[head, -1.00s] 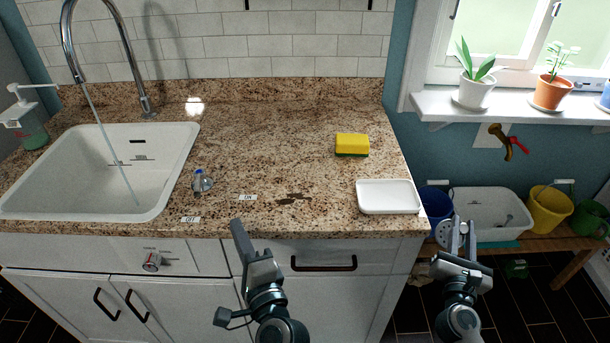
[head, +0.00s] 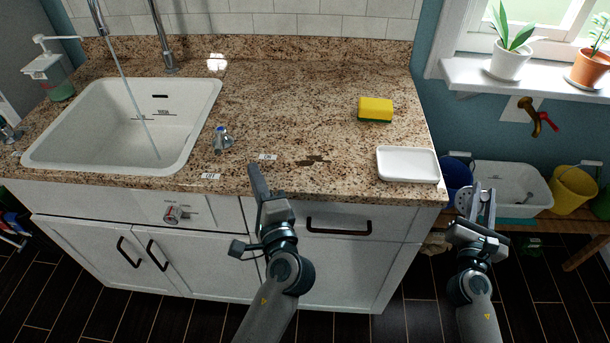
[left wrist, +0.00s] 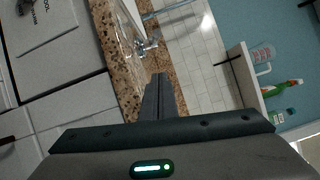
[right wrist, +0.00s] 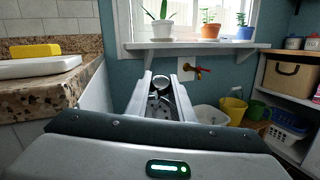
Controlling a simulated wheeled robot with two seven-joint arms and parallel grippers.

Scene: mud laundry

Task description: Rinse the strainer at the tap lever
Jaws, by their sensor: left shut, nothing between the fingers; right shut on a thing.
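The tap lever (head: 221,140), small with a blue mark, stands on the counter right of the sink. The tap (head: 160,40) runs a stream of water (head: 138,100) into the white sink (head: 190,130). My left gripper (head: 257,182) is shut and empty at the counter's front edge, right of and nearer than the lever. The left wrist view shows its closed fingers (left wrist: 160,88) pointing toward the counter. My right gripper (head: 483,203) is shut on the strainer (head: 465,201), off the counter's right end. In the right wrist view the strainer (right wrist: 160,84) sits between the fingers, partly hidden.
Two small labels lie near the lever, one at the front edge (head: 211,176), one to its right (head: 268,157). A yellow sponge (head: 375,109) and a white tray (head: 434,163) are on the counter's right side. A brass wall tap (head: 533,116) hangs above several buckets and a basin.

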